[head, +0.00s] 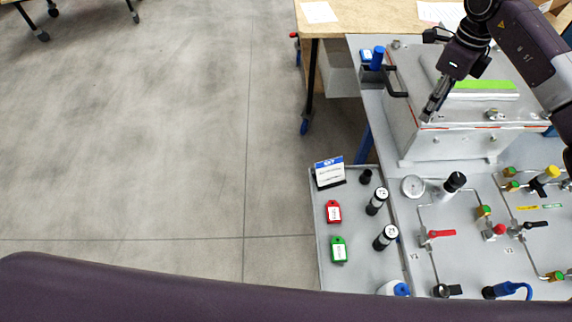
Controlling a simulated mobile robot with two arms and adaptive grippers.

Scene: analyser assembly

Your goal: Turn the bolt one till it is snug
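The grey metal analyser box (440,148) stands on the panel at the upper right. My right gripper (429,115) comes down from the top right, with its fingertips at the front left corner of the box lid. The fingers look close together and are small and partly blurred, so I cannot tell whether they hold anything. No bolt shows clearly at the fingertips; one there would be hidden by the gripper. A small round fitting (493,115) is on the lid's front edge, to the right. My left gripper is not in view.
Valves, including a red-handled one (440,234), and pipes fill the panel in front of the box. A side shelf (355,270) holds red (333,212) and green (338,250) tags, vials and a sign (329,172). A wooden table (350,22) stands behind.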

